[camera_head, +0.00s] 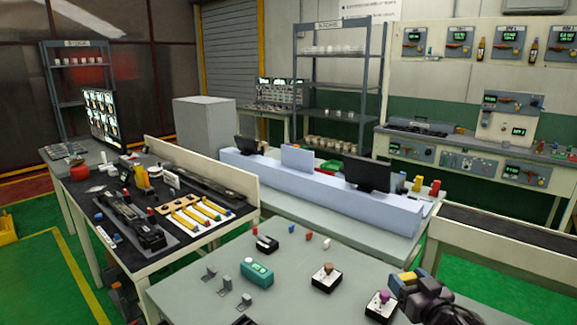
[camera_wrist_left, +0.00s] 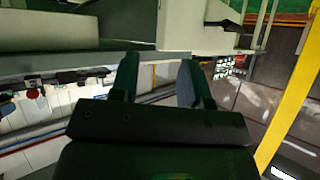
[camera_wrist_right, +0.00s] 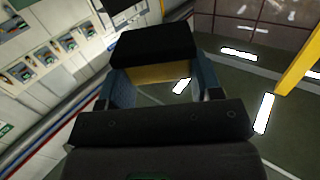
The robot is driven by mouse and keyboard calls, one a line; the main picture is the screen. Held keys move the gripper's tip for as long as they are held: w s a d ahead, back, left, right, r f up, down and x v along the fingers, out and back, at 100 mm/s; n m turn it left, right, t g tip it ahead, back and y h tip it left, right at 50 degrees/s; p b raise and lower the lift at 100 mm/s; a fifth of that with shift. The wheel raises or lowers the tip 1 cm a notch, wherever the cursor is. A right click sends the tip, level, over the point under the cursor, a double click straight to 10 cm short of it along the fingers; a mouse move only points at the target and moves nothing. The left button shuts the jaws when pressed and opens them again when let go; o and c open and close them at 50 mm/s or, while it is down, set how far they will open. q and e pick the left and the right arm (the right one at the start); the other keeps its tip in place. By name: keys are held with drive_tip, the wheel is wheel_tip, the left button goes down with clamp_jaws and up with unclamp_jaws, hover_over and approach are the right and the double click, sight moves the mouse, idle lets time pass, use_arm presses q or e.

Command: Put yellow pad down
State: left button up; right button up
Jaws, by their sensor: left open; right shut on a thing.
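My right gripper (camera_head: 415,284) is at the lower right of the head view, above the grey table's right side, near the black box with a purple knob (camera_head: 380,305). In the right wrist view its fingers (camera_wrist_right: 160,88) are shut on the yellow pad (camera_wrist_right: 155,74), which shows a yellow face and a large black part (camera_wrist_right: 152,45). In the head view, the fingers partly hide the pad. My left gripper is out of the head view. In the left wrist view its fingers (camera_wrist_left: 158,82) are apart with nothing between them.
The grey table (camera_head: 215,312) holds a teal device (camera_head: 257,273), a black box with a brown knob (camera_head: 326,278), a small black block (camera_head: 266,244) and several grey clips (camera_head: 225,283). A dark table (camera_head: 90,207) with parts stands at left. A long pale-blue block (camera_head: 310,190) stands behind.

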drive_tip(key=s+a+m+h, duration=0.2)
drive_tip(key=s+a, duration=0.4)
drive_tip(key=s, duration=0.6)
drive_tip(key=shift+s+h, duration=0.15)
drive_tip(key=shift+h, duration=0.65)
drive_tip(key=shift+a, duration=0.1)
drive_tip(key=shift+s+f, duration=0.1)
drive_tip(key=shift+f, duration=0.25)
